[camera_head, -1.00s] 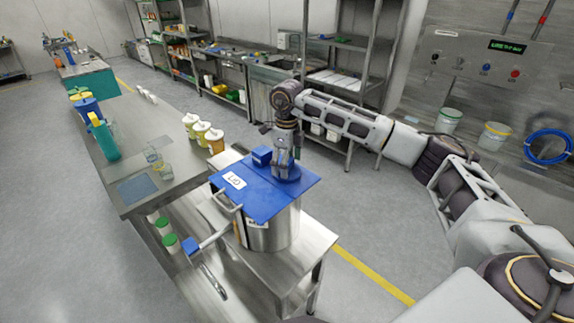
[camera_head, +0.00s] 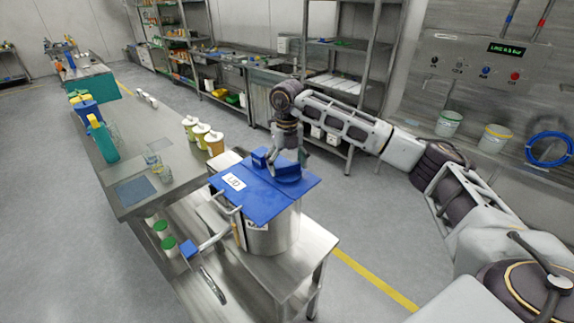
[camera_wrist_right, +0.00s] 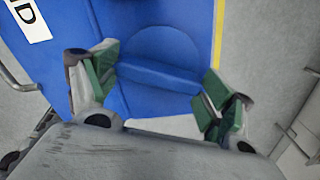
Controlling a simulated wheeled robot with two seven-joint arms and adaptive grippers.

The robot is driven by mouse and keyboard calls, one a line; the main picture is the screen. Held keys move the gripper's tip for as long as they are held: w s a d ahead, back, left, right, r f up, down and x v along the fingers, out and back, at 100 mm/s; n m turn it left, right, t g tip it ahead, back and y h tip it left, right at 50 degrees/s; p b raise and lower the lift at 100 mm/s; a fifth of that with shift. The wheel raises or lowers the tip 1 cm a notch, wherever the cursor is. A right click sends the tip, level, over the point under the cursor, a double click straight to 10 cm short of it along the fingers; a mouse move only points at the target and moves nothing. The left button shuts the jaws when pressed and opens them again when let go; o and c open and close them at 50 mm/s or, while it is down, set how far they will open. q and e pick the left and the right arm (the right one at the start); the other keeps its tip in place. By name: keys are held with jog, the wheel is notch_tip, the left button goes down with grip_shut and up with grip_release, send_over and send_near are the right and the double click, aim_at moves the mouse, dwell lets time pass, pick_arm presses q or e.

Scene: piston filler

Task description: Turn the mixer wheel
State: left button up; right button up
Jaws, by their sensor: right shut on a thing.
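The mixer wheel appears to be the blue disc (camera_head: 290,175) with a raised bar on top of the blue lid (camera_head: 240,195) of a steel pot (camera_head: 275,232). In the right wrist view the wheel's disc (camera_wrist_right: 165,45) and bar (camera_wrist_right: 160,78) lie between my green-padded fingers. My right gripper (camera_head: 285,163) reaches down onto the wheel from above and is shut on it; in the wrist view its fingers (camera_wrist_right: 158,80) are at the bar's two ends. The finger contact is partly hidden in the head view. My left gripper is not in view.
The pot stands on a steel table (camera_head: 310,250). A blue-ended lever (camera_head: 188,248) sticks out at its front left. A long bench (camera_head: 135,195) with glasses and bottles is to the left. A yellow floor line (camera_head: 375,280) crosses the clear floor at right.

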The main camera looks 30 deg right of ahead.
aim_at(287, 165)
jog(key=shift+r+m, duration=0.1)
jog(key=shift+m, duration=0.7)
jog(key=o, duration=0.9)
jog(key=shift+o, duration=0.2)
notch_tip(287, 165, up, 12)
dwell(0.3)
